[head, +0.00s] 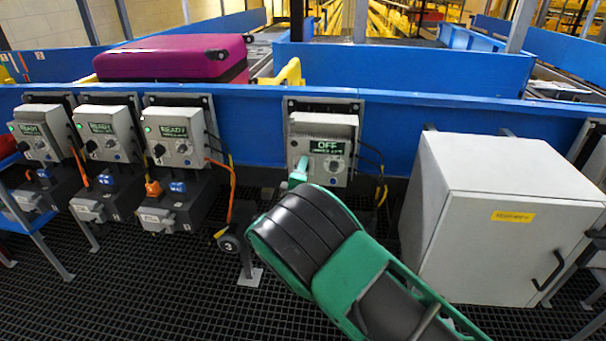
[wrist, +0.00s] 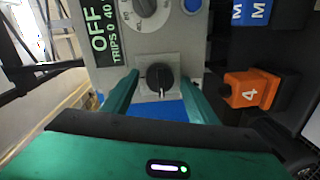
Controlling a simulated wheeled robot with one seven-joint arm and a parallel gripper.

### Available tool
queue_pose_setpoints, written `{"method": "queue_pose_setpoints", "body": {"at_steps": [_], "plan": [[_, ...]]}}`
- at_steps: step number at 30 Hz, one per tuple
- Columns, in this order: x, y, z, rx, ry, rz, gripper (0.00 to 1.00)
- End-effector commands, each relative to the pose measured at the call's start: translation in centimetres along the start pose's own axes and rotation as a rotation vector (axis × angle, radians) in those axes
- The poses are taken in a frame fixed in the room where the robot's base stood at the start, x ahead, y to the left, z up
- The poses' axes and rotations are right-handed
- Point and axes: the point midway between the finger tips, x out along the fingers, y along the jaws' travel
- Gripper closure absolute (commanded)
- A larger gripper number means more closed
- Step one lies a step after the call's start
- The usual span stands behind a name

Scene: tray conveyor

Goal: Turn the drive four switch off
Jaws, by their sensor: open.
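The drive four control box (head: 323,135) is grey, mounted on the blue conveyor side. Its green display (head: 327,147) reads OFF, and the display also shows in the wrist view (wrist: 100,30). The black rotary switch (wrist: 159,79) sits on the box face, its pale pointer mark towards the bottom of the wrist picture. My gripper (wrist: 159,86) is open, with one teal finger on each side of the switch. I cannot tell whether the fingers touch it. In the head view my gripper (head: 298,172) is at the box's lower left, hiding the switch.
Several similar boxes, such as this one (head: 175,137), stand to the left with READY displays. An orange plug (wrist: 248,89) marked 4 is beside the drive four box. A large grey cabinet (head: 500,215) stands at right. A magenta suitcase (head: 165,58) lies behind the blue side.

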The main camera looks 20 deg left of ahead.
Motion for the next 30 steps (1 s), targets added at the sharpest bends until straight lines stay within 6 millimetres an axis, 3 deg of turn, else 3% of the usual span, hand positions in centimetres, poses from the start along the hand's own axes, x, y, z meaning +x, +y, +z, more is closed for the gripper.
{"method": "queue_pose_setpoints", "body": {"at_steps": [5, 18, 30], "plan": [[-1.8, -0.1, -0.1, -0.001, 0.001, -0.002, 0.47], [-9.2, -0.1, -0.1, 0.000, 0.002, -0.003, 0.47], [-10.6, -0.1, 0.0, 0.001, 0.001, -0.001, 0.47]]}}
